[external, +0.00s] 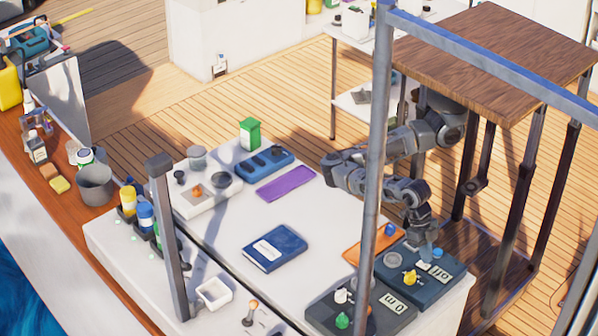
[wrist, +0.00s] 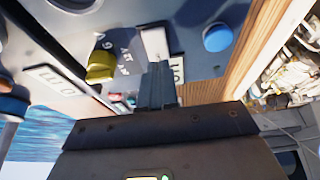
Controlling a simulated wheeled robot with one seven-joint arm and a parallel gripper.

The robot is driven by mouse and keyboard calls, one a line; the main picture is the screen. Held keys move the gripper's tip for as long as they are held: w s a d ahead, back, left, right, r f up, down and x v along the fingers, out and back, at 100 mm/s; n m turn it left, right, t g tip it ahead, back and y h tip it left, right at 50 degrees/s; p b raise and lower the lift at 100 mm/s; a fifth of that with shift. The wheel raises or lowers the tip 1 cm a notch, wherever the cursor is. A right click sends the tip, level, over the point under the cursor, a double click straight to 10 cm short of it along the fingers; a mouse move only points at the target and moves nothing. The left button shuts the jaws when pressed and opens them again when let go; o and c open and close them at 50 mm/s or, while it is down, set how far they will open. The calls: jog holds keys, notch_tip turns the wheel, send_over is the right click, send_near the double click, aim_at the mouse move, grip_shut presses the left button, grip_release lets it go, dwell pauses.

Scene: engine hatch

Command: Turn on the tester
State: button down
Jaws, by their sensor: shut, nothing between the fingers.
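A dark panel device (external: 405,287) lies at the right end of the white counter, with a yellow knob (external: 410,277), a blue button (external: 437,253), a grey round part (external: 393,260) and a white label. It looks like the tester, though I cannot be sure. My gripper (external: 425,253) is shut and points down over this panel, right of the yellow knob. In the wrist view, my shut fingers (wrist: 157,75) are at or just below a small white block (wrist: 154,42), between the yellow knob (wrist: 101,66) and the blue button (wrist: 217,37). Whether they touch it I cannot tell.
A second dark panel (external: 365,315) with white and green knobs lies in front. An orange tray (external: 365,250) is just left. A blue book (external: 275,248) lies mid-counter. A grey post (external: 372,170) stands near my arm. The counter between book and orange tray is clear.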

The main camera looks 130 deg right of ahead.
jog(key=shift+a+f, duration=0.1)
jog(key=shift+f, duration=0.55)
jog(key=shift+a+f, duration=0.1)
jog(key=shift+d+p, duration=0.45)
jog(key=shift+d, duration=0.4)
jog(key=shift+r, duration=0.2)
jog(key=shift+r+p, duration=0.65)
jog(key=shift+p, duration=0.15)
jog(key=p+v, duration=0.3)
jog(key=v, duration=0.9)
jog(key=shift+r+p, duration=0.25)
jog(key=shift+p, duration=0.1)
